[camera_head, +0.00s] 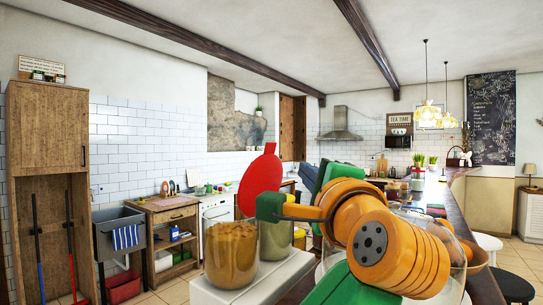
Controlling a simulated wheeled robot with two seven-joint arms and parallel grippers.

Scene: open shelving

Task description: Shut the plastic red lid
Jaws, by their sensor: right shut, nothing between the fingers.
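The red lid (260,176) is a round disc with a small tab at its top. It stands close to upright, open, above the glass jars. One glass jar (231,258) in front holds something brown-orange. A second glass jar (273,241) with pale contents stands just right of it. I cannot tell for sure which jar the lid belongs to. My right gripper (271,207) is green, shut and empty, in front of the lid's lower edge and above the second jar. I cannot tell whether it touches the lid. My orange arm hides what lies behind it. My left gripper is out of view.
The jars stand on a white surface (215,294). A sink unit (119,233) and wooden cabinet (47,150) stand at left. The floor at left is partly clear.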

